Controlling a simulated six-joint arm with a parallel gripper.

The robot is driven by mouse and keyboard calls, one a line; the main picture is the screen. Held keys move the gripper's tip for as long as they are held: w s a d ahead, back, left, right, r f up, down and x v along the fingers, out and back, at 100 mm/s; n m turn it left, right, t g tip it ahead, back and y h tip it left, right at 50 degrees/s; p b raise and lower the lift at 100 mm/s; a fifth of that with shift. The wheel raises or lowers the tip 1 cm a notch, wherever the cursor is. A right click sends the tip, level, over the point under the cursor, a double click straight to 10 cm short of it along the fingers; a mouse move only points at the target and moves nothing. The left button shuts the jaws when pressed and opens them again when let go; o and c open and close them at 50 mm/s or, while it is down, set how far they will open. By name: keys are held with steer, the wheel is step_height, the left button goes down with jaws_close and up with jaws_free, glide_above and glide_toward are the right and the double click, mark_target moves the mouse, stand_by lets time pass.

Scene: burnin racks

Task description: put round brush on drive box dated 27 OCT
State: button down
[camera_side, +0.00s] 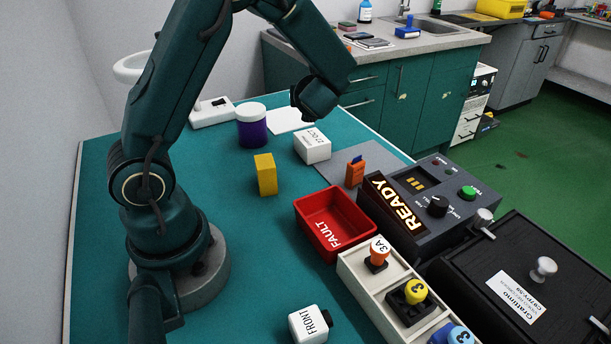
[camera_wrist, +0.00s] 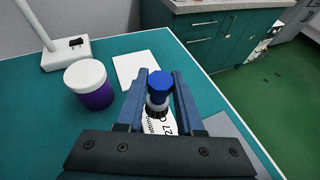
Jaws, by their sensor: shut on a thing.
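Whether the brush touches the box cannot be told. In the side view my wrist is above and behind the box, and the brush cannot be made out.
A purple jar (camera_side: 251,130) with a white lid and a yellow block (camera_side: 265,175) stand left of the box. An orange item (camera_side: 355,172) is on a grey mat. A red FAULT bin (camera_side: 332,222) and the READY unit (camera_side: 420,205) are nearer the camera.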

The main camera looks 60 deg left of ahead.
steer(key=shift+w+d+f, duration=0.2)
steer(key=shift+w+f, duration=0.1)
steer(key=shift+f, duration=1.9)
steer(key=c, duration=0.5)
jaws_free()
steer(key=shift+f, duration=0.1)
steer(key=shift+c, duration=0.2)
